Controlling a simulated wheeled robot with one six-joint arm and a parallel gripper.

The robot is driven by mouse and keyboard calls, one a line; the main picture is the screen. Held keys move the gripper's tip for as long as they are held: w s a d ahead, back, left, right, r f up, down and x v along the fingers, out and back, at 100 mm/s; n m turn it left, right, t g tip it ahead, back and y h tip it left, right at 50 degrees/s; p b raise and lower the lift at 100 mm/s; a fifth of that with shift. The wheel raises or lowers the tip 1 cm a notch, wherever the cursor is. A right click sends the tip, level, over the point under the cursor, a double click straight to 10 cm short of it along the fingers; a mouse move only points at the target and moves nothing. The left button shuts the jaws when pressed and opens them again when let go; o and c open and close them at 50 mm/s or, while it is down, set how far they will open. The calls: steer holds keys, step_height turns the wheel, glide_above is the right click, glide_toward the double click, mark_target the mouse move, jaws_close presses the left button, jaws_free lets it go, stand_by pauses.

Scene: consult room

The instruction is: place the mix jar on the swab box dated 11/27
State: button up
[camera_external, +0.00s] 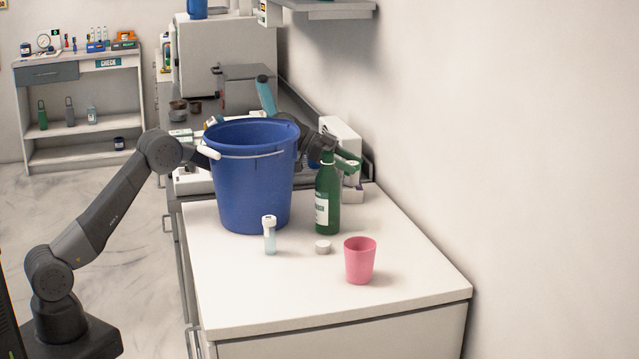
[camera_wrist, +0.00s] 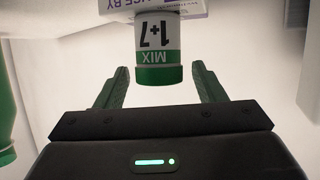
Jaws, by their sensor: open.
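The mix jar (camera_wrist: 157,42), white with a green band and the upside-down print "MIX 1+7", is in the wrist view, just beyond and between my fingertips. My gripper (camera_wrist: 160,70) is open, with a green finger on each side of the jar and visible gaps. A white and purple box (camera_wrist: 118,11) printed "USE BY" shows behind the jar; its date is not readable. I cannot tell whether the jar touches it. In the external view my gripper (camera_external: 349,164) is behind the green bottle, partly hidden, and I cannot make out the jar there.
A large blue bucket (camera_external: 248,185) hides part of my arm. The green bottle (camera_external: 327,200), a clear capped vial (camera_external: 270,238), a white lid (camera_external: 323,247) and a pink cup (camera_external: 360,262) stand on the white counter (camera_external: 330,306). The counter's front is clear; a wall bounds its right.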

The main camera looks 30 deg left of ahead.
steer(key=b+v, duration=0.1)
steer(key=v, duration=1)
steer(key=shift+a, duration=0.25)
